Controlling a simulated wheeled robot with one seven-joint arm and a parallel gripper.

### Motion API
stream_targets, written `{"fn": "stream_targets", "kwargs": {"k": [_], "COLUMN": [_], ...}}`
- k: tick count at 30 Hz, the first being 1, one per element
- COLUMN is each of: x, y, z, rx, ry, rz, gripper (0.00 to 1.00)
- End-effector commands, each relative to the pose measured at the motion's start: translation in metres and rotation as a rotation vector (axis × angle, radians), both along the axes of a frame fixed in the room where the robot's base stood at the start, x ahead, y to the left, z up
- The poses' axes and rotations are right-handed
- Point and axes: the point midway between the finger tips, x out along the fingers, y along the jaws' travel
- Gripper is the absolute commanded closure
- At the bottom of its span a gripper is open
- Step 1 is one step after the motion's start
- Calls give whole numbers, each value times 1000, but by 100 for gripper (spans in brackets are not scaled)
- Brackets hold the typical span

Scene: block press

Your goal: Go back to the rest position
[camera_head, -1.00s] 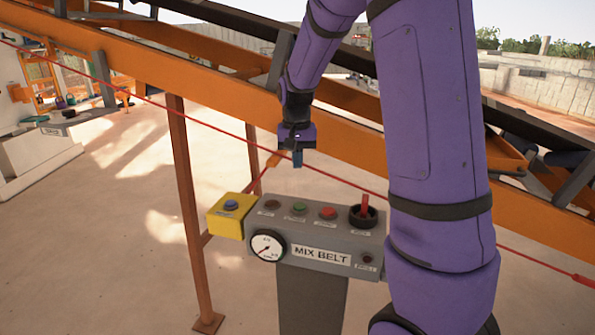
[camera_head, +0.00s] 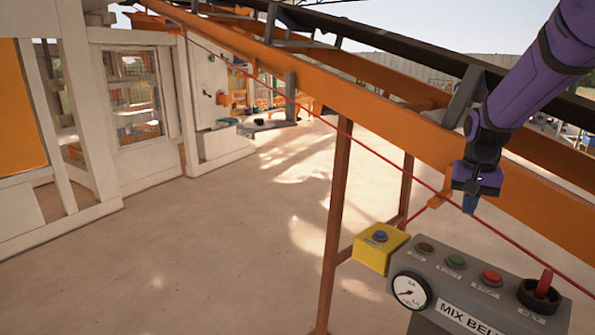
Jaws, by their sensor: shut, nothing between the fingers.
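My gripper (camera_head: 470,203) hangs at the end of my purple arm, at the right of the head view. Its fingers point down and are shut with nothing between them. It appears above the grey control box labelled MIX BELT (camera_head: 452,287), apart from its buttons. The box carries a brown, a green (camera_head: 456,262) and a red button (camera_head: 491,277), a red-handled switch (camera_head: 543,290) and a round gauge (camera_head: 411,291). A yellow box with a blue button (camera_head: 379,246) is fixed at its left end. The rest of my arm runs out of the picture.
An orange conveyor frame (camera_head: 390,120) slopes across behind the box, on brown posts (camera_head: 335,220). A red pull cord (camera_head: 350,142) runs along it. A white building (camera_head: 110,150) stands at the left. The concrete floor (camera_head: 200,250) between is open.

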Motion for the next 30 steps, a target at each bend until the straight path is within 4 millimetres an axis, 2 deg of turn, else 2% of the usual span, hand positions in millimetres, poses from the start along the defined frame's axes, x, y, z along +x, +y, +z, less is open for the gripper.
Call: {"fn": "stream_targets", "kwargs": {"k": [6, 15, 23, 30], "x": [-43, -115, -181, -233], "y": [32, 72, 101, 119], "z": [45, 90, 109, 110], "rx": [16, 6, -33, -86], "ry": [-87, -204, -303, -376], "rz": [107, 266, 403, 509], "gripper": [100, 100, 100, 100]}}
